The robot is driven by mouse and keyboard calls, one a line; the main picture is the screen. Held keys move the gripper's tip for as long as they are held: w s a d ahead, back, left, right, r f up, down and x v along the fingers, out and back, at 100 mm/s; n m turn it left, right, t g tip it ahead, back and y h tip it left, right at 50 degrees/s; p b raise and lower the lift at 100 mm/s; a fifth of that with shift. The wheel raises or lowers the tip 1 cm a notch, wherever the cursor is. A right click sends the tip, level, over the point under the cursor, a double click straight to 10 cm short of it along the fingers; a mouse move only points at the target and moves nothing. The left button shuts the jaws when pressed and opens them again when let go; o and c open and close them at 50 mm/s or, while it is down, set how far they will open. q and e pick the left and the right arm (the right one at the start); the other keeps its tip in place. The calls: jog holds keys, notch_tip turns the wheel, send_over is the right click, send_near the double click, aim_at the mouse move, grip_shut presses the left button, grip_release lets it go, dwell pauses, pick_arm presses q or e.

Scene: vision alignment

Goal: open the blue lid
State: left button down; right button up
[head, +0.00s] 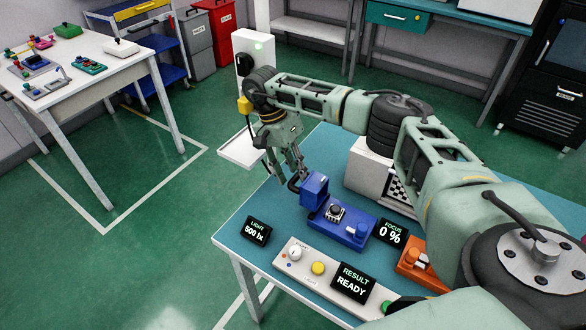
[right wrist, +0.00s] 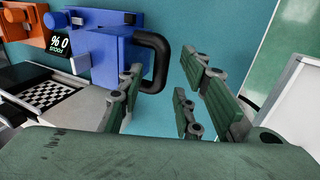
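The blue lid (head: 314,190) stands raised at the left end of the blue device (head: 354,236), and a dark round part on top of the device is exposed. The lid's black handle (head: 296,182) points left. In the right wrist view the lid (right wrist: 108,62) is at upper left and its black handle (right wrist: 160,62) curves toward my fingers. My right gripper (head: 287,172) is at the handle in the head view. Its fingers are spread in the right wrist view (right wrist: 165,98), with the handle nearer the left finger; contact cannot be told. My left gripper is out of view.
On the teal table (head: 262,205) are a light sign (head: 257,230), a white panel with knobs (head: 290,268), a result sign (head: 354,283), a focus sign (head: 391,234) and an orange device (head: 415,262). A checkered board (head: 398,190) stands behind. Open floor lies left.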

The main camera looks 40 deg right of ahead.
jog(key=shift+r, duration=0.1)
jog(key=v, duration=1.1)
jog(key=shift+w+r, duration=0.2)
jog(key=shift+r, duration=0.15)
